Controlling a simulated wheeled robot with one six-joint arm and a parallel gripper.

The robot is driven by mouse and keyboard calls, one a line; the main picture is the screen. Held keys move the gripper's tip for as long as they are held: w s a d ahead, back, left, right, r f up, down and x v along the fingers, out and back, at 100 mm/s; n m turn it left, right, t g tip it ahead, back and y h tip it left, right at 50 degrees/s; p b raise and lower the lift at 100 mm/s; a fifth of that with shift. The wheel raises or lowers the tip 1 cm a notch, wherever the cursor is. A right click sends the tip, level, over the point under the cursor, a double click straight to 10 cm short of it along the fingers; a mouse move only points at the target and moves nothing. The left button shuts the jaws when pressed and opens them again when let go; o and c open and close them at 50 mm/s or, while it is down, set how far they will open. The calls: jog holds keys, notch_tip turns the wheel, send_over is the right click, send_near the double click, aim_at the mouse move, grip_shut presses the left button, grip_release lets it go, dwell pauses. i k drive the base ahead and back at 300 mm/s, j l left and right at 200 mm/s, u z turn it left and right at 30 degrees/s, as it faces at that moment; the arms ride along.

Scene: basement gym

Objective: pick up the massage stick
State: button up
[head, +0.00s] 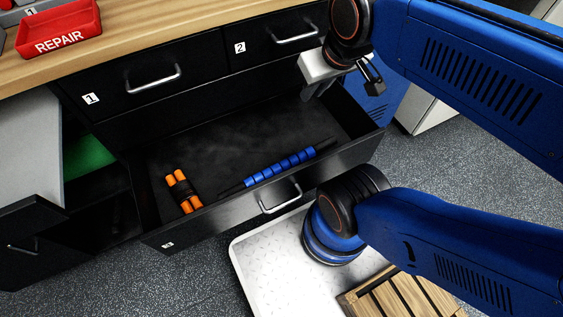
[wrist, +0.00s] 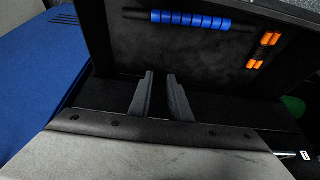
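The massage stick (head: 280,167) has blue rollers on a dark rod. It lies inside the open drawer (head: 334,162), along the front wall. In the wrist view the massage stick (wrist: 190,19) is near the top, beyond the fingertips. My gripper (head: 345,90) is above the right part of the drawer in the head view, apart from the stick. In the wrist view its two fingers (wrist: 160,78) stand apart with nothing between them.
Orange-and-black handles (head: 183,190) lie at the drawer's left end; they also show in the wrist view (wrist: 263,49). A red REPAIR tray (head: 60,28) sits on the wooden worktop (head: 150,30). The drawer's middle is clear.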

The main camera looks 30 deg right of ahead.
aim_at(308, 152)
jog(key=j+z, duration=0.15)
jog(key=z, duration=0.25)
jog(key=j+z, duration=0.1)
jog(key=z, duration=0.3)
jog(key=j+z, duration=0.15)
jog(key=z, duration=0.25)
jog(key=k+j+z, duration=0.1)
jog(key=z, duration=0.3)
jog(key=k+j+z, duration=0.35)
jog(key=k+j, duration=0.3)
jog(key=j, duration=0.15)
jog(key=k+j+z, duration=0.4)
jog(key=k+j, duration=0.25)
